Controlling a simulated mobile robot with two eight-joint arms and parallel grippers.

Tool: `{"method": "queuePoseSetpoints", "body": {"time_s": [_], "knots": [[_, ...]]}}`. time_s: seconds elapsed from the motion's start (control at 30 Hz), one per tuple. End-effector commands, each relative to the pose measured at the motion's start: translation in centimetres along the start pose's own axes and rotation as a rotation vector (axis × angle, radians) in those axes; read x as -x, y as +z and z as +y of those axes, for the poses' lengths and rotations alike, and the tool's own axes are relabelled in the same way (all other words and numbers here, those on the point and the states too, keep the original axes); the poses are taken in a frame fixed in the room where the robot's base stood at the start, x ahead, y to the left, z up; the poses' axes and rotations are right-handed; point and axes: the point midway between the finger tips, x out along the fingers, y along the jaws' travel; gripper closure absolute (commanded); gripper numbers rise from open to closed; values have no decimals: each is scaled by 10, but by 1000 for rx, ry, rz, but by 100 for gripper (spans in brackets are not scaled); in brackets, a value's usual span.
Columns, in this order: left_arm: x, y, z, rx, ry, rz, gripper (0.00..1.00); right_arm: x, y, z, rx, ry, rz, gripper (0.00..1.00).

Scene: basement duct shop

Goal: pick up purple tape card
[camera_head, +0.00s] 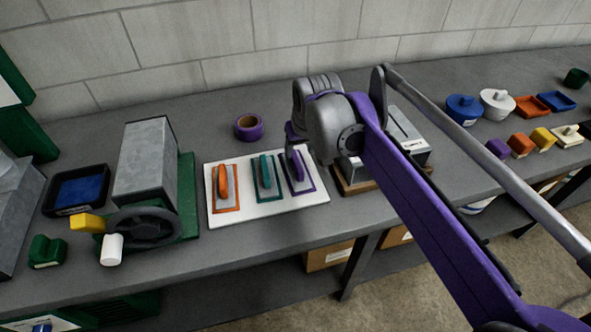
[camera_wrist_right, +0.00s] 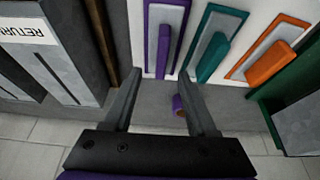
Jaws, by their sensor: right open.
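The purple tape card (camera_head: 310,187) is a grey plate with a purple border and a purple upright handle. It lies at the right end of a white board (camera_head: 270,207), beside a teal-edged card (camera_head: 269,186) and an orange-edged card (camera_head: 227,199). In the right wrist view the purple tape card (camera_wrist_right: 165,38) lies just beyond the fingertips. My right gripper (camera_wrist_right: 159,74) is open, with nothing between its jaws. In the head view the right gripper (camera_head: 292,143) hangs over the far end of the purple card, and my wrist partly hides it. My left gripper is out of view.
A purple tape roll (camera_head: 248,128) lies behind the board. A grey box labelled RETURN (camera_wrist_right: 45,45) stands close to the purple card's side. A grey duct piece on a green base (camera_head: 188,195) is left of the board. The block wall (camera_head: 230,40) is behind.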

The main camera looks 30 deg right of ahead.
Motion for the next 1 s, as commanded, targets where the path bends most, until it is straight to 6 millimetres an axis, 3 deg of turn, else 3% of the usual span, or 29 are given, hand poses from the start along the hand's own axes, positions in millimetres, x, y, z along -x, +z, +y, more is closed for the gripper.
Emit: {"method": "queuePoseSetpoints", "body": {"time_s": [0.53, 0.87, 1.0], "knots": [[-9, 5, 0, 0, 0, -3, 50, -66, 3, -3, 2, 0, 0, 43], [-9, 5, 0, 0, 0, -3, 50, -73, 3, -3, 2, 0, 0, 43], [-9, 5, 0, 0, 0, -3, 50, -73, 3, -3, 2, 0, 0, 66]]}}
